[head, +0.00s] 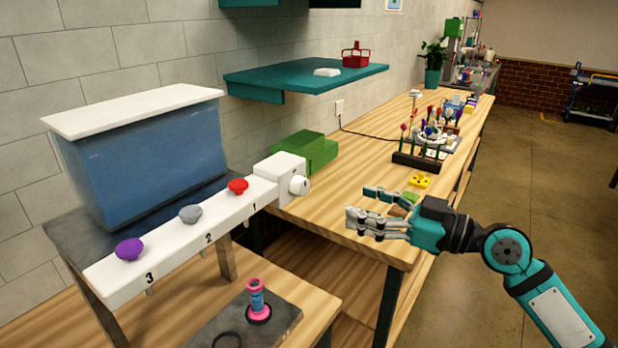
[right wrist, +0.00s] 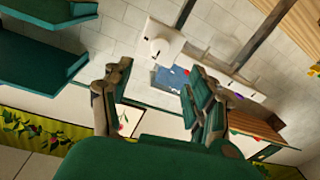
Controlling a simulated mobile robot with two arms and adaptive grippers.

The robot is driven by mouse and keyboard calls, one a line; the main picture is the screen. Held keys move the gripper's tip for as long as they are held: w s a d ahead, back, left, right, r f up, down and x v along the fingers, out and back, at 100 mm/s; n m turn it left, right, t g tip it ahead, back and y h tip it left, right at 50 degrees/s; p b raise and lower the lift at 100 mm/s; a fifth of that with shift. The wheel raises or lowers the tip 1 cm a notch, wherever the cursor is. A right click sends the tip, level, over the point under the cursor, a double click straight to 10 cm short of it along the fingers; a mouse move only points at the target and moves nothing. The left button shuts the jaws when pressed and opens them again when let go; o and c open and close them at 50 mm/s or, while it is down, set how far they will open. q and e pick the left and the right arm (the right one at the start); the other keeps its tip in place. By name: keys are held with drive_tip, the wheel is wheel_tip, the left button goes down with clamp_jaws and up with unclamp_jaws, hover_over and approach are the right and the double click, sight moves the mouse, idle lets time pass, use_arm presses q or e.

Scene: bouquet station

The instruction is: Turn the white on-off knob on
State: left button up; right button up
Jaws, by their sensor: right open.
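The white on-off knob (head: 299,185) is a round white knob on the front of a white box (head: 279,166). The box sits at the right end of a white numbered bar. In the right wrist view the knob (right wrist: 158,47) shows beyond the fingers, near the top middle. My right gripper (head: 357,207) is open and empty. In the head view it is to the right of the knob and a little lower, apart from it, with its fingers pointing left. It also shows in the right wrist view (right wrist: 157,78). My left gripper is not in view.
The white bar (head: 190,238) carries red (head: 238,186), grey (head: 190,214) and purple (head: 129,249) knobs. A blue tank (head: 150,160) stands behind it. A green box (head: 308,150) lies behind the white box. A teal shelf (head: 300,80) hangs above.

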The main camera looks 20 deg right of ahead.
sight(305, 187)
drive_tip(key=p+x, duration=0.5)
drive_tip(key=x, duration=0.5)
drive_tip(key=shift+w+a+r, duration=0.1)
drive_tip(key=shift+w+a, duration=0.15)
drive_tip(key=shift+w, duration=0.1)
drive_tip(key=shift+w+a+p, duration=0.25)
drive_tip(key=shift+a+p, duration=0.05)
drive_tip(key=c, duration=1.1)
